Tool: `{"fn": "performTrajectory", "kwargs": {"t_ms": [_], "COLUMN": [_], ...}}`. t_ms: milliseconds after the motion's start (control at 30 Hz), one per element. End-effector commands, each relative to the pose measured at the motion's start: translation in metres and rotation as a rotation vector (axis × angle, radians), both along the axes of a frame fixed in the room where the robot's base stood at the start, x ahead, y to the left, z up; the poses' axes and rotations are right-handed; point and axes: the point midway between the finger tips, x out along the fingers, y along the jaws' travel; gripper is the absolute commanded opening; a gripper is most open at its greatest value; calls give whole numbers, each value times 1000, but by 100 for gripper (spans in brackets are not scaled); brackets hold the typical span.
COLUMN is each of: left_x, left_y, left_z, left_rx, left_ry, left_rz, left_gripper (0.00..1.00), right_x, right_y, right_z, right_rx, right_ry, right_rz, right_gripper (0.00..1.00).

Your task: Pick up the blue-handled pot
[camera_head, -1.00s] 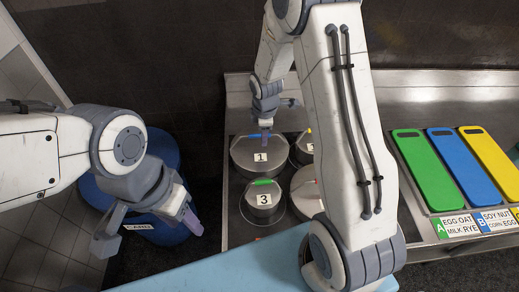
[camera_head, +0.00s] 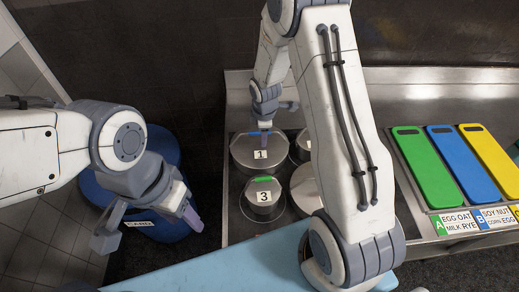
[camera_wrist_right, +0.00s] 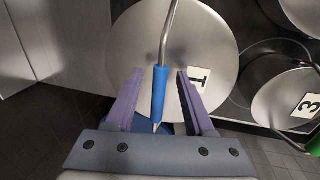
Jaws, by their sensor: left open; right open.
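The blue-handled pot (camera_head: 245,158) is a steel pot with a label "1", at the back left of the dark hob. Its lid also shows in the right wrist view (camera_wrist_right: 215,40), with the blue handle (camera_wrist_right: 158,88) running between the purple fingers of my right gripper (camera_wrist_right: 160,85). That gripper is open, with a finger on each side of the handle and visible gaps. In the head view my right gripper (camera_head: 265,128) is over the pot's top. My left gripper (camera_head: 158,222) is open and empty at the left, in front of a blue bin.
A green-handled pot (camera_head: 263,197) labelled "3" stands just in front. Another pot (camera_head: 308,190) is partly hidden by my right arm, and one more (camera_head: 303,146) stands behind. Green (camera_head: 432,168), blue and yellow boards lie right. A blue bin (camera_head: 155,232) stands left.

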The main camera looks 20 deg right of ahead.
Motion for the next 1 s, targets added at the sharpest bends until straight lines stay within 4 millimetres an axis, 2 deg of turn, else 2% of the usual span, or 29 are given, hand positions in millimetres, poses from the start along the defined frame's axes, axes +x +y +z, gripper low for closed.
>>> {"fn": "performTrajectory", "kwargs": {"t_ms": [167, 200, 333, 1000], "left_x": [0, 0, 0, 0], "left_y": [0, 0, 0, 0], "left_z": [0, 0, 0, 0], "left_rx": [0, 0, 0, 0], "left_ry": [0, 0, 0, 0], "left_rz": [0, 0, 0, 0], "left_gripper": [50, 50, 50, 50], "right_x": [0, 0, 0, -1], "right_y": [0, 0, 0, 0], "right_z": [0, 0, 0, -1], "right_rx": [0, 0, 0, 0], "right_ry": [0, 0, 0, 3], "right_rz": [0, 0, 0, 0], "right_gripper": [53, 50, 0, 0]}}
